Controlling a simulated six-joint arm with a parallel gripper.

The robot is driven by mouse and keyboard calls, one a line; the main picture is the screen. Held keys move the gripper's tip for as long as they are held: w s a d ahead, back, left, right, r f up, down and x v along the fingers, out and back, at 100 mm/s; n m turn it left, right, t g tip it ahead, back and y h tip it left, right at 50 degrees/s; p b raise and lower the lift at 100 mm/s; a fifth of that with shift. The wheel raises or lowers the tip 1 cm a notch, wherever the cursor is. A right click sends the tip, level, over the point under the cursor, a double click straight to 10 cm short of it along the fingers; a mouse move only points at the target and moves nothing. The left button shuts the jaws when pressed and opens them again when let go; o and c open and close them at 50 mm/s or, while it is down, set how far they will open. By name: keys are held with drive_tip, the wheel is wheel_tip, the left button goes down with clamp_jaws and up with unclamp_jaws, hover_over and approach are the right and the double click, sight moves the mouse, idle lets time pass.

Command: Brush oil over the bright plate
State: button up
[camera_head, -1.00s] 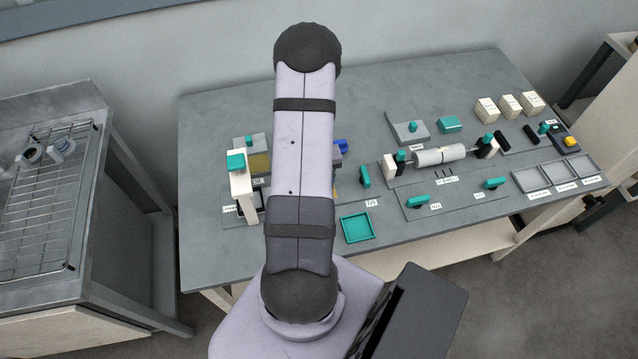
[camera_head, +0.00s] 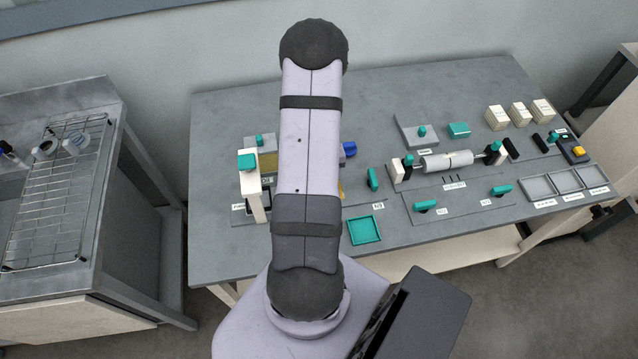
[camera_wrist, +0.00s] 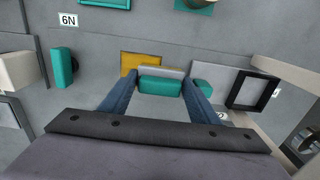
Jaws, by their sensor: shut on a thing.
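My gripper (camera_wrist: 160,88) has two blue fingers. They are shut on a teal block (camera_wrist: 160,85), which looks like a tool handle, with a grey strip along its far edge. A bright yellow plate (camera_wrist: 130,63) lies on the worktop just beyond the held block, which hides part of it. I cannot tell whether the tool touches the plate. No oil can be made out.
A white post with a teal top (camera_head: 248,163) stands at the left, by a dark square frame (camera_wrist: 252,90). A teal tray (camera_head: 364,231) and an upright teal handle (camera_head: 372,179) are right of my arm. A roller (camera_head: 446,161) stands farther right. Bare worktop lies at the far left.

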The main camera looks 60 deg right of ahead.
drive_tip(key=shift+r+p, duration=1.35)
drive_tip(key=shift+r, duration=0.75)
drive_tip(key=shift+f, duration=0.1)
